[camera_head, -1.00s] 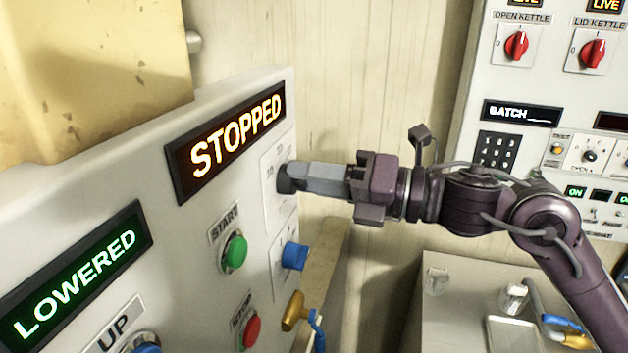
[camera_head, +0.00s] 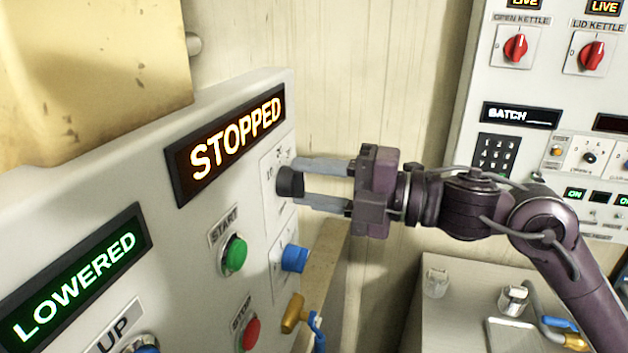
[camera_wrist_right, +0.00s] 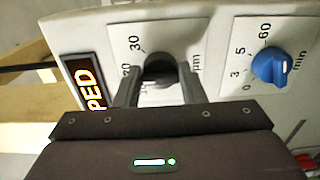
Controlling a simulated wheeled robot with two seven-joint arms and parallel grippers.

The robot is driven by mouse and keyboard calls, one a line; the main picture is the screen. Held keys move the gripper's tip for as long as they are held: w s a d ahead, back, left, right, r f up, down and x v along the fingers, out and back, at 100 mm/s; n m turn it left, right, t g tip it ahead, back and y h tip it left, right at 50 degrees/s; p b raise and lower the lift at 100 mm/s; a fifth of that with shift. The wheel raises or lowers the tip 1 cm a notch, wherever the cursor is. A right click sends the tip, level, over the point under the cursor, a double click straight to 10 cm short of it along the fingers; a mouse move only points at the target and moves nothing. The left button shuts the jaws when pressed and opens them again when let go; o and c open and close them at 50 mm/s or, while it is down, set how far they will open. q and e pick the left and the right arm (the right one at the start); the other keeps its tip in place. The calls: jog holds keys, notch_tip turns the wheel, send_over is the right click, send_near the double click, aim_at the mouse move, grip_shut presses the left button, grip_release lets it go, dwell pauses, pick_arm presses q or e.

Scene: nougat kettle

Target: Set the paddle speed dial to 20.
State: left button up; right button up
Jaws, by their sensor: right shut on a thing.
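The paddle speed dial (camera_head: 287,182) is a black knob on the side of the pale control panel, with a white scale plate around it. My right gripper (camera_head: 299,182) is shut on the dial, one finger above it and one below in the head view. In the right wrist view the dial (camera_wrist_right: 160,69) sits between the two fingers (camera_wrist_right: 158,80). The marks 30 and 20 and part of "rpm" show around it. The dial's pointer is hidden, so its setting cannot be read. My left gripper is not in view.
A lit STOPPED sign (camera_head: 230,145) is beside the dial. A green START button (camera_head: 234,254), a red STOP button (camera_head: 250,333) and a blue minutes dial (camera_head: 294,258) lie below. A brass-coloured handle (camera_head: 293,313) juts out lower down. A switch panel (camera_head: 545,85) stands at the right.

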dwell(0.5)
jog(key=o, duration=1)
jog(key=b+v, duration=0.3)
jog(key=v, duration=0.5)
jog(key=shift+b, duration=0.4)
jog(key=shift+w+a, duration=0.1)
